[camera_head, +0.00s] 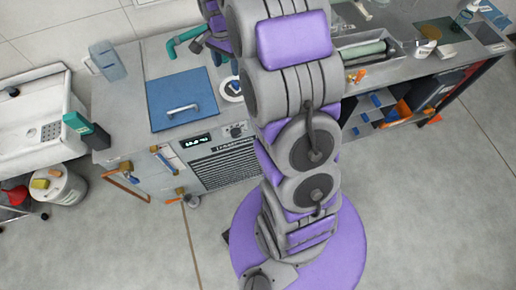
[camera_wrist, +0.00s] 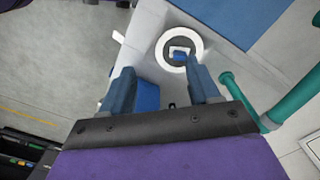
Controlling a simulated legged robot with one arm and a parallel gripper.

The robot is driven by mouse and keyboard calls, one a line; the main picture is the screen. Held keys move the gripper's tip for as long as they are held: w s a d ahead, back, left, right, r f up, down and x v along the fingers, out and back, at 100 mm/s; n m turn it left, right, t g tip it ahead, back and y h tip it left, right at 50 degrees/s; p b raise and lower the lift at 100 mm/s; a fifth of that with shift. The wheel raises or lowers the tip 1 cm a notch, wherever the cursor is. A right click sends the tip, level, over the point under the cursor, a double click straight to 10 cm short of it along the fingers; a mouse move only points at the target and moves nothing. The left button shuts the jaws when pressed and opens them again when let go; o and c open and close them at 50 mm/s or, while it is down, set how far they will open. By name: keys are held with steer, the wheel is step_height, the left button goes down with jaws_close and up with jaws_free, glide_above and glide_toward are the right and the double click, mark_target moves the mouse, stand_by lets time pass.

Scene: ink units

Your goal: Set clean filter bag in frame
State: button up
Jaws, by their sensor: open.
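In the wrist view my gripper (camera_wrist: 163,76) is open, its two blue fingers apart with nothing clearly held between them. Ahead of the fingers is a white ring (camera_wrist: 196,32) with a dark middle, set in the grey counter top. A small white and blue piece (camera_wrist: 180,54) sits inside the ring. The ring (camera_head: 228,96) also shows in the head view, beside my arm, partly hidden by it. A blue block (camera_wrist: 147,96) shows lower down between the fingers. I cannot tell for sure which thing is the filter bag or its frame.
A blue lid with a handle (camera_head: 170,95) lies left of the ring. A teal pipe (camera_head: 186,37) rises behind it and runs close to the right finger in the wrist view (camera_wrist: 293,98). A clear jug (camera_head: 107,60) stands at the back left. Shelves (camera_head: 372,112) are at right.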

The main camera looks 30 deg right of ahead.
steer(key=s+a+r+n, duration=0.4)
steer(key=s, duration=0.5)
steer(key=s+a+r+n, duration=0.4)
steer(key=s+a, duration=0.1)
steer(key=s, duration=0.4)
steer(key=s+a+n, duration=0.1)
steer(key=s+n, duration=0.1)
steer(key=s, duration=0.6)
steer(key=s+a+n+g, duration=0.1)
steer(key=s+a+n, duration=0.1)
steer(key=s, duration=0.6)
steer(key=shift+s+r+n, duration=0.15)
steer(key=shift+s+n, duration=0.05)
steer(key=shift+n, duration=0.6)
steer(key=shift+c, duration=0.2)
